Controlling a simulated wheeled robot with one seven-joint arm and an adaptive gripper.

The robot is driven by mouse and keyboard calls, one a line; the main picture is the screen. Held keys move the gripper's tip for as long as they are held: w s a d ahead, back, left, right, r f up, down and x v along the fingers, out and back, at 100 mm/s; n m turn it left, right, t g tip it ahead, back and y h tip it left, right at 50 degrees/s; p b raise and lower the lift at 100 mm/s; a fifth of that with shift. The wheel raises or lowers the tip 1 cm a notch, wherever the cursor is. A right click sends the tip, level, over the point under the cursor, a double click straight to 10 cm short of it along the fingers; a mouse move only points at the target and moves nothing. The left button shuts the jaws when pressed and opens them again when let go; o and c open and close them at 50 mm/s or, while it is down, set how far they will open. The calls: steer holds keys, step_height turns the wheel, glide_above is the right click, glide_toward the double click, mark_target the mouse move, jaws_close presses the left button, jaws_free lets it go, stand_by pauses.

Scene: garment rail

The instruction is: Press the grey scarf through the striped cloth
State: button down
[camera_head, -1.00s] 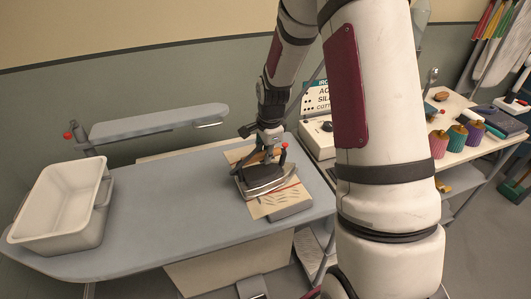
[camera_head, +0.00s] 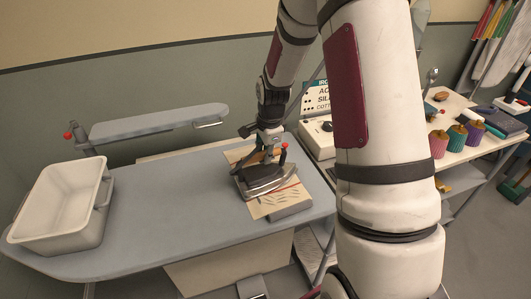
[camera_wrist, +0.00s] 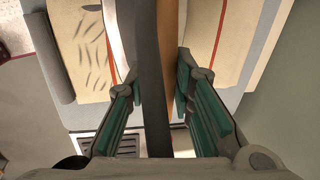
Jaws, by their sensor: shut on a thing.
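My gripper (camera_head: 268,148) is shut on the iron's handle, which shows brown and dark in the wrist view (camera_wrist: 172,70) between the green finger pads. The iron (camera_head: 262,181), dark with a pale metal edge, is on the patterned cloth (camera_head: 272,205) on the ironing board. The cloth is cream with a red line and dark leaf-like marks; it also shows in the wrist view (camera_wrist: 84,50). A grey folded piece (camera_head: 291,212) shows at the cloth's near right edge and may be the scarf. The iron hides the cloth's middle.
The grey ironing board (camera_head: 170,215) is clear to the left, up to a white basin (camera_head: 62,205). A narrow sleeve board (camera_head: 158,123) stands behind. A control box (camera_head: 318,135) is close on the right.

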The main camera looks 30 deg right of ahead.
steer(key=shift+s, duration=0.1)
steer(key=shift+r+p, duration=0.3)
steer(key=shift+r, duration=0.85)
steer(key=shift+s+a+p, duration=0.1)
steer(key=shift+s+p, duration=0.4)
steer(key=shift+s, duration=0.2)
steer(key=s+p, duration=0.2)
steer(key=s, duration=0.3)
steer(key=shift+s+a+p, duration=0.15)
steer(key=shift+a+p, duration=0.15)
steer(key=shift+p, duration=0.1)
steer(key=shift+s+f, duration=0.1)
steer(key=shift+f, duration=1.05)
stand_by(1.9)
